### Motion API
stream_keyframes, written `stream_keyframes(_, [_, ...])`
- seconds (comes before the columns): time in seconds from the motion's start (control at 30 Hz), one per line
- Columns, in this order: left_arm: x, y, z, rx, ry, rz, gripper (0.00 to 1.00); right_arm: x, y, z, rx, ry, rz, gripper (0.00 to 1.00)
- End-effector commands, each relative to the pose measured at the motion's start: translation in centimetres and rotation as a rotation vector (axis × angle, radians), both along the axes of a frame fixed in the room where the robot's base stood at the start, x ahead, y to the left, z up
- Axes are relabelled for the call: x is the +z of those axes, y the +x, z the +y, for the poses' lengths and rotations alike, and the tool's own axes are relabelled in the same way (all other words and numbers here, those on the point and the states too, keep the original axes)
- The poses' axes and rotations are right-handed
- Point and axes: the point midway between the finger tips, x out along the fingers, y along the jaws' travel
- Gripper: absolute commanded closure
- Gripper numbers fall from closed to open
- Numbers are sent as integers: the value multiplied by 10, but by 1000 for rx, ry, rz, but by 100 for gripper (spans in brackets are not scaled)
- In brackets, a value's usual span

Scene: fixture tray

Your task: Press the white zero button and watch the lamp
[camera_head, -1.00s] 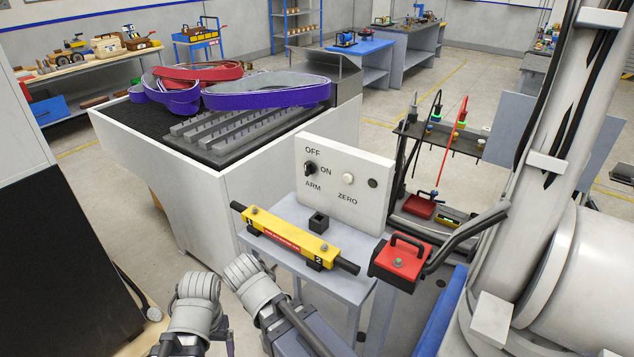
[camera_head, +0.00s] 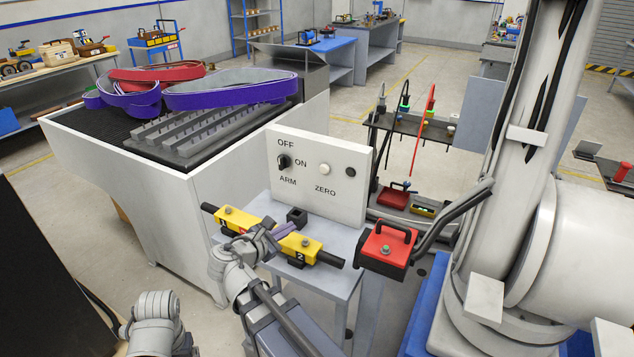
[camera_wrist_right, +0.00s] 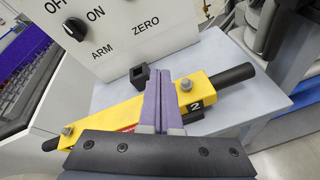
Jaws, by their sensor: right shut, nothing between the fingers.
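The white zero button (camera_head: 324,169) is on the upright panel (camera_head: 330,205), above its ZERO label. The round lamp (camera_head: 350,171) to its right looks dark and unlit. A black ARM knob (camera_head: 283,161) sits at the panel's left; it also shows in the wrist view (camera_wrist_right: 74,28), where the button is out of frame. My right gripper (camera_head: 290,229) is shut and empty, its purple fingers over the yellow bar (camera_head: 232,217), below and apart from the button. The fingers also fill the middle of the wrist view (camera_wrist_right: 160,95). My left arm is at bottom left; its fingers do not show.
The yellow bar with black ends lies on a small grey table (camera_head: 335,285). A black square block (camera_head: 297,215) stands behind it. A red box with a handle (camera_head: 386,248) is to the right. A white bench with belts (camera_head: 190,240) is at left.

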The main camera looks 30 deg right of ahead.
Motion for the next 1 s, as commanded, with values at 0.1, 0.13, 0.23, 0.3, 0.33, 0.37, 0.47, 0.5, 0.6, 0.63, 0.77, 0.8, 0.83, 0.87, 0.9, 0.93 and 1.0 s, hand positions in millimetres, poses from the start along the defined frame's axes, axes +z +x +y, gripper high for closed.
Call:
stream_keyframes(0.1, [-12,0,0,0,0,0,15,20,12,-17,66,-223,102,100])
stream_keyframes(0.13, [-13,0,0,0,0,0,15,25,15,-20,79,-272,126,100])
stream_keyframes(0.23, [-17,0,0,0,0,0,15,40,20,-27,107,-405,196,100])
stream_keyframes(0.3, [-18,0,0,0,0,0,15,47,23,-29,117,-470,231,100])
stream_keyframes(0.33, [-19,0,0,0,0,0,15,49,24,-30,121,-489,243,100])
stream_keyframes(0.37, [-19,0,0,0,0,0,15,52,24,-30,124,-507,252,100])
stream_keyframes(0.47, [-19,0,0,0,0,0,15,55,25,-31,128,-538,272,100])
stream_keyframes(0.5, [-19,0,0,0,0,0,15,56,26,-31,129,-544,275,100])
stream_keyframes(0.6, [-19,0,0,0,0,0,15,57,26,-31,129,-546,276,100])
stream_keyframes(0.63, [-19,0,0,0,0,0,15,57,26,-31,129,-545,276,100])
stream_keyframes(0.77, [-19,0,0,0,0,0,15,56,25,-31,128,-543,275,100])
stream_keyframes(0.8, [-19,0,0,0,0,0,15,56,26,-31,128,-543,275,100])
stream_keyframes(0.83, [-19,0,0,0,0,0,15,56,26,-31,128,-543,275,100])
stream_keyframes(0.87, [-19,0,0,0,0,0,15,56,26,-31,128,-543,275,100])
stream_keyframes(0.9, [-19,0,0,0,0,0,15,56,26,-31,128,-542,274,100])
stream_keyframes(0.93, [-19,0,0,0,0,0,15,56,27,-31,128,-542,274,100])
stream_keyframes(1.0, [-19,0,0,0,0,0,15,56,28,-31,128,-542,274,100])
